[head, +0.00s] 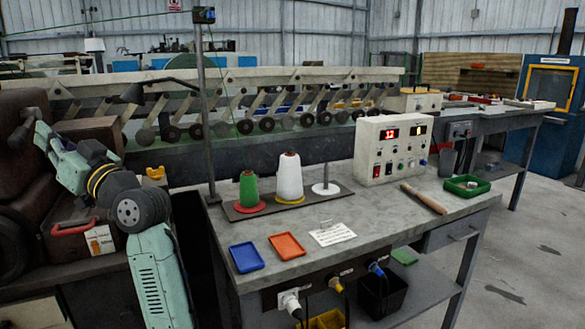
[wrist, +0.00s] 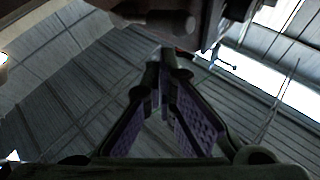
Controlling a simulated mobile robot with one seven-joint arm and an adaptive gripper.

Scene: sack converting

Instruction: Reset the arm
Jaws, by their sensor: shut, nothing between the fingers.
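My arm is folded up at the left of the head view, its pale green and grey links bent back beside brown cases. Its far end (head: 30,122) is up near the left edge, and the fingers are hard to make out there. In the wrist view my gripper (wrist: 167,75) shows its dark fingers with purple ridged pads, drawn together towards the tips. It is shut and holds nothing. Corrugated wall or roof panels fill the background of the wrist view.
A grey bench (head: 375,225) stands right of my arm. It bears a green cone (head: 249,190), a white cone (head: 289,178), a control box (head: 392,149), a blue tray (head: 246,257) and an orange tray (head: 287,246). A thin post (head: 204,110) rises at its left end.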

